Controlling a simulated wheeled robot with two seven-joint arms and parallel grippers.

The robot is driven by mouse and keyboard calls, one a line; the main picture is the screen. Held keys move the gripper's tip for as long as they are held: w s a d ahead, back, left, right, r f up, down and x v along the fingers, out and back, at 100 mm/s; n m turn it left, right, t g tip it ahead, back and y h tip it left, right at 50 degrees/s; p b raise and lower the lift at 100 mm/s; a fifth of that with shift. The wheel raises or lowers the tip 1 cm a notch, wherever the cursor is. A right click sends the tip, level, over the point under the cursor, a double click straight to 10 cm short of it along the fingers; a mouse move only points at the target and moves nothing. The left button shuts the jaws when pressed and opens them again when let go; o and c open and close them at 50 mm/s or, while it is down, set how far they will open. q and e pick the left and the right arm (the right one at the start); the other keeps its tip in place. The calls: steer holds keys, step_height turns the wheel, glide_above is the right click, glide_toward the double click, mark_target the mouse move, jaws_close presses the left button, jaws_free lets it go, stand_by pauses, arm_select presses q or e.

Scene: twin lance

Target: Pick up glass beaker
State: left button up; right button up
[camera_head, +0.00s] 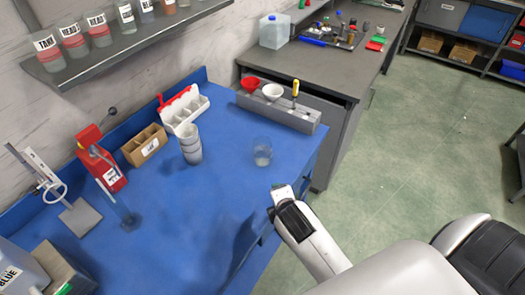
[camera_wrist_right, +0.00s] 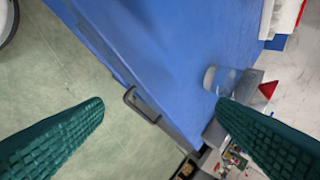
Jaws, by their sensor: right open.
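A clear glass beaker (camera_head: 262,152) stands upright on the blue workbench (camera_head: 215,215), near its right edge. In the right wrist view the beaker (camera_wrist_right: 221,80) shows right of centre, just beyond the tip of the right-hand finger. My right gripper (camera_head: 283,194) is in front of the bench edge in the head view, apart from the beaker. In the right wrist view its two green ribbed fingers (camera_wrist_right: 161,105) are spread wide with nothing between them. My left gripper is not in view.
A stack of pale cups (camera_head: 191,147) stands left of the beaker. A grey rack (camera_head: 280,107) with funnels is behind it. A white bottle holder (camera_head: 184,112), cardboard box (camera_head: 144,146) and red device (camera_head: 99,156) line the back. The bench front is clear; a drawer handle (camera_wrist_right: 140,106) sticks out.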

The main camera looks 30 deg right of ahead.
steer(key=w+d+r+n+t+h, duration=0.1)
steer(key=w+r+n+t+h, duration=0.3)
steer(key=w+n, duration=0.8)
steer(key=n+y, duration=0.2)
glide_toward(262, 142)
steer(key=w, duration=0.1)
steer(key=shift+p+x, duration=0.45)
steer(key=shift+x, duration=2.6)
steer(key=shift+s+d+f, duration=0.1)
steer(key=shift+s+f, duration=0.05)
steer(key=shift+s, duration=0.05)
steer(key=c, duration=1.2)
